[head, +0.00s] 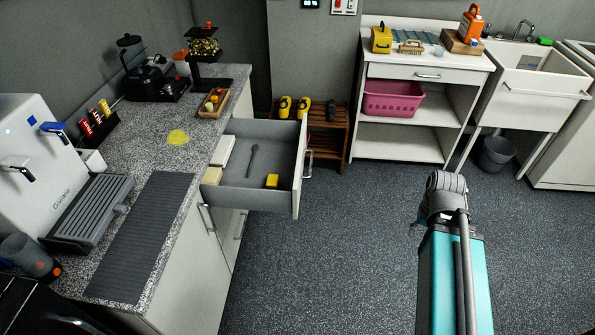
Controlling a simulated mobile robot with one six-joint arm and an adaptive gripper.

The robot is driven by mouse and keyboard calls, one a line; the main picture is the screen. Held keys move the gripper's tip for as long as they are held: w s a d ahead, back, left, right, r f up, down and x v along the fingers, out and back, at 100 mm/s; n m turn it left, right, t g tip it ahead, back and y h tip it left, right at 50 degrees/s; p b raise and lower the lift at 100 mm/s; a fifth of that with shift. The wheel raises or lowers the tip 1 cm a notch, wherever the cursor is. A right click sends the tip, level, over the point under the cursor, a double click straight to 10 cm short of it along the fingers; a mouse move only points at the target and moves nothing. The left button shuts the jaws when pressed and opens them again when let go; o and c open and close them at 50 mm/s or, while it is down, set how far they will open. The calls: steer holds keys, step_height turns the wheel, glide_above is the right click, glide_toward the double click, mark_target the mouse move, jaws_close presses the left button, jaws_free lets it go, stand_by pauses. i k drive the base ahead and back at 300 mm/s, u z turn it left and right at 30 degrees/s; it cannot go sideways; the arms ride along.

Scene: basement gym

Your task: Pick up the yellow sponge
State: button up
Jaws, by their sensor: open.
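A small yellow block (272,181), which looks like the yellow sponge, lies in the open drawer (240,190) near its front right corner. A flat round yellow piece (178,137) lies on the granite counter; I cannot tell what it is. The drawer also holds a pale beige block (212,176), a white box (224,150) and a dark long-handled tool (252,160). A teal and grey part of my own body stands at the lower right, apart from the drawer. My gripper's fingers are not in view.
The drawer sticks out from the counter (145,115) over the floor. A coffee machine (45,160) and black drying mat (145,235) occupy the counter. A wooden rack (328,140), white shelf unit (405,145) and sink (530,85) stand behind. The grey floor (345,260) is clear.

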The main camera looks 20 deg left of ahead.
mark_target(273, 180)
steer(key=z, duration=0.8)
steer(key=i, duration=0.95)
steer(key=u, duration=2)
